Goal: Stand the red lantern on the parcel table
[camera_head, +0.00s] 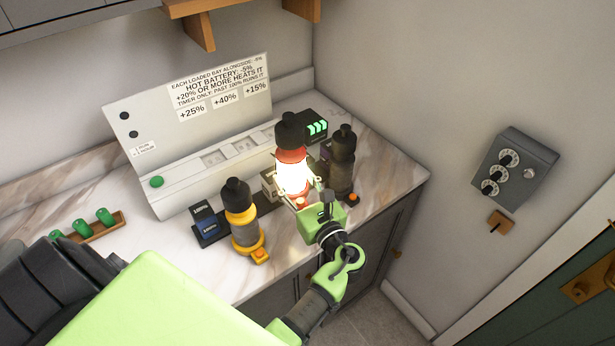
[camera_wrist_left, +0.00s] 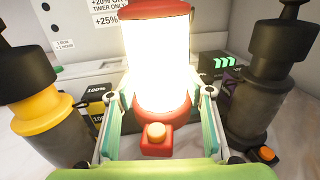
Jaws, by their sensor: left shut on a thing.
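The red lantern (camera_head: 292,172) is lit, with a bright white glass, a dark top and a red base. It stands upright at the charging bench. My left gripper (camera_head: 312,203) is shut on its lower part from the front. In the left wrist view the lantern (camera_wrist_left: 157,65) fills the middle, with its red base and orange button between the fingers of my left gripper (camera_wrist_left: 157,118). I cannot tell whether its base touches the counter. No parcel table is recognisable, and my right gripper is out of view.
A yellow lantern (camera_head: 241,220) stands left of the red one, a dark lantern (camera_head: 342,160) close right. Battery blocks (camera_head: 207,222) sit nearby. A sloped panel (camera_head: 190,115) rises behind. Green cylinders lie in a wooden tray (camera_head: 107,230). A dial box (camera_head: 510,165) hangs on the right wall.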

